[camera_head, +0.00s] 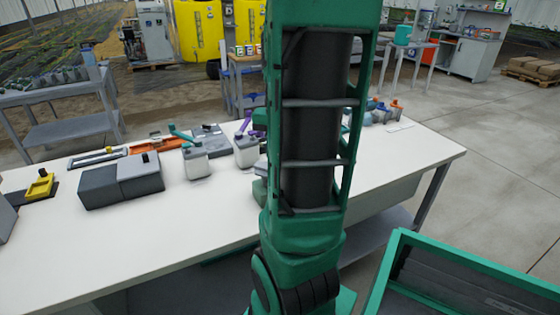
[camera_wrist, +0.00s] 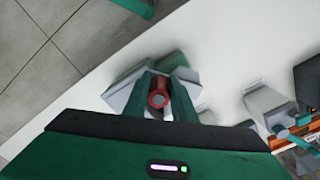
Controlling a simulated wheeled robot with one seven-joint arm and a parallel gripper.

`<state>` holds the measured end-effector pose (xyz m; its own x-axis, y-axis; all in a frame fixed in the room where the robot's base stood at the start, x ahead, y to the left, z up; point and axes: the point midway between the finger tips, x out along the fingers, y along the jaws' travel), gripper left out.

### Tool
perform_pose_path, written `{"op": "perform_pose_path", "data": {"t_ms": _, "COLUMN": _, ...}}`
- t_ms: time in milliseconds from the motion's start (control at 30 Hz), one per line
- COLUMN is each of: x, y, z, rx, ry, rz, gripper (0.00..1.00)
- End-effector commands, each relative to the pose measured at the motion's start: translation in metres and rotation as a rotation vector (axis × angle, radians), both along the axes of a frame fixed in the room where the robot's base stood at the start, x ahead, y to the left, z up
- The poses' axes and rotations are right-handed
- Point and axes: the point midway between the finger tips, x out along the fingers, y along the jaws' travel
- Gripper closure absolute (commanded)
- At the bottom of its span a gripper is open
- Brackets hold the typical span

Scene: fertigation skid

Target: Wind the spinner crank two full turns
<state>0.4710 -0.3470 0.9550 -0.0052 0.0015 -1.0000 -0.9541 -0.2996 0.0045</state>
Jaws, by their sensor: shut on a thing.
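The red round knob (camera_wrist: 158,96) of the spinner crank stands between the two fingers of my gripper (camera_wrist: 160,94) in the wrist view. The fingers are shut on it. A pale grey body with green parts (camera_wrist: 122,93) lies beneath and around the fingers on the white bench. My fingers and palm cover much of it, so the crank arm and its angle cannot be made out. In the head view my own arm hides the knob and the fingertips.
On the white bench (camera_head: 215,225) stand a grey box with a teal lever (camera_head: 195,163), one with a purple lever (camera_head: 246,152), and a dark grey box (camera_head: 120,182). Small orange and blue items (camera_head: 385,112) stand right of my arm.

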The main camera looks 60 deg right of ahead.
Motion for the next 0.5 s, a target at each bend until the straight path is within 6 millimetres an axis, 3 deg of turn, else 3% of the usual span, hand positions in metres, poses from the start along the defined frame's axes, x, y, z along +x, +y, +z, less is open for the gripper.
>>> {"op": "perform_pose_path", "data": {"t_ms": 367, "x": 0.0063, "y": 0.0031, "z": 0.0020, "rx": -0.002, "ry": -0.006, "rz": 0.012, "gripper": 0.88}}
{"op": "perform_pose_path", "data": {"t_ms": 500, "x": 0.0102, "y": 0.0076, "z": 0.0024, "rx": -0.004, "ry": -0.009, "rz": 0.016, "gripper": 0.83}}
